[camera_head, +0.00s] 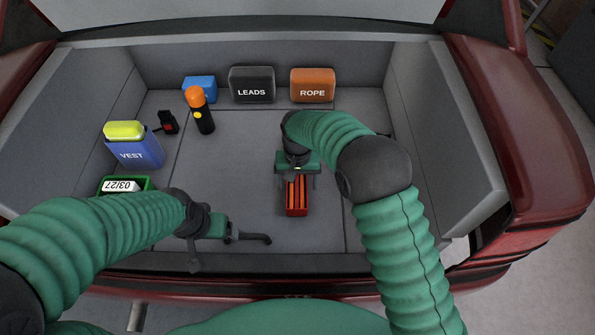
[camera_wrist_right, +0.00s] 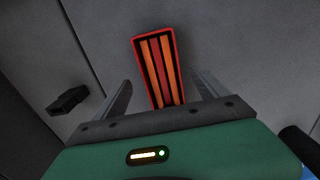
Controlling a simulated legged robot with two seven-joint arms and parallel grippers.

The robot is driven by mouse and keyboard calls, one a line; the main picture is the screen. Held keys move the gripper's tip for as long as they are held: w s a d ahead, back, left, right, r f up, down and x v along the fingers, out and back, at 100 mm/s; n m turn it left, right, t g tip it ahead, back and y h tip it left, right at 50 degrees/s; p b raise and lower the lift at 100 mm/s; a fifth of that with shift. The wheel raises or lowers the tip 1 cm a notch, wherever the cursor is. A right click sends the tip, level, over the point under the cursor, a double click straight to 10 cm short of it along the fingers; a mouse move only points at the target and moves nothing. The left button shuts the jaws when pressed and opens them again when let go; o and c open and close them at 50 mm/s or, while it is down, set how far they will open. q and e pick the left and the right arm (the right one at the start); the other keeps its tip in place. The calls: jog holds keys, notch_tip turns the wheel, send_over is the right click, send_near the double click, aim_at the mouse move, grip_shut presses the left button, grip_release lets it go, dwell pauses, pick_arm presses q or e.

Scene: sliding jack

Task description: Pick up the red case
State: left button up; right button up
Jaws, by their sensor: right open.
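The red case (camera_head: 296,197) lies on the trunk floor near the middle, a narrow open-topped box with orange and dark stripes inside a red rim. My right gripper (camera_head: 296,178) is just behind it in the head view, pointing down. In the right wrist view the case (camera_wrist_right: 160,62) stands out between the two spread fingers (camera_wrist_right: 163,84), with a gap on each side; its near end is hidden by the gripper body. My left gripper (camera_head: 236,233) is at the trunk's front left. A dark bent rod shows at its end; whether the jaws are shut on it is unclear.
A black LEADS case (camera_head: 252,84), an orange ROPE case (camera_head: 313,85) and a blue box (camera_head: 200,88) stand at the back. An orange-black flashlight (camera_head: 201,112), blue VEST bin (camera_head: 138,152) and green box (camera_head: 126,184) are left. The floor right of the red case is clear.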

aim_at(297, 190)
jog(key=f, duration=0.4)
jog(key=shift+w+a+f+b, duration=0.2)
jog(key=shift+a+f+b, duration=0.1)
jog(key=shift+b, duration=0.1)
jog(key=shift+d+r, duration=0.1)
jog(key=shift+d, duration=0.2)
jog(key=shift+c, duration=1.1)
jog(key=c, duration=1.3)
pick_arm(q)
jog(key=shift+a+r+p, duration=0.15)
jog(key=shift+r+p, duration=0.3)
jog(key=shift+p, duration=0.6)
pick_arm(e)
jog(key=shift+o, duration=0.2)
notch_tip(297, 190, up, 10)
jog(key=shift+f+b, duration=1.75)
jog(key=shift+f, duration=3.15)
pick_arm(q)
jog(key=x, duration=0.3)
jog(key=shift+s+f, duration=0.3)
